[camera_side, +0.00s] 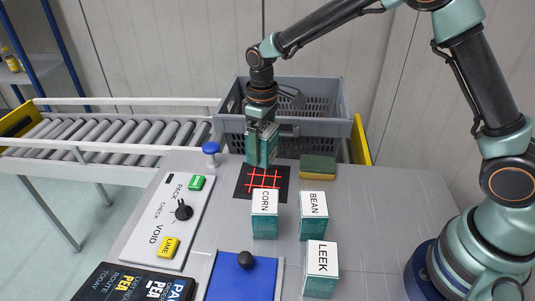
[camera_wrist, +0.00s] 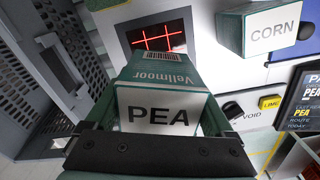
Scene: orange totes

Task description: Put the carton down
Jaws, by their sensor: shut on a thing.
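A teal carton with a white end marked PEA (camera_wrist: 158,113) is between the fingers of my gripper (camera_side: 262,150), which is shut on it. In the side view this carton (camera_side: 269,139) is partly hidden by the fingers. It is in front of the grey crate (camera_side: 335,128) and just over the far part of a black pad with a red grid (camera_side: 262,184). The pad also shows beyond the carton in the wrist view (camera_wrist: 147,42). I cannot tell whether the carton's lower end touches anything.
Cartons marked CORN (camera_side: 265,215), BEAN (camera_side: 313,215) and LEEK (camera_side: 321,270) stand on the table. A green and yellow sponge (camera_side: 318,168) is right of the pad, a blue knob (camera_side: 211,149) left. A switch panel (camera_side: 160,225) and roller conveyor (camera_side: 120,136) are at left.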

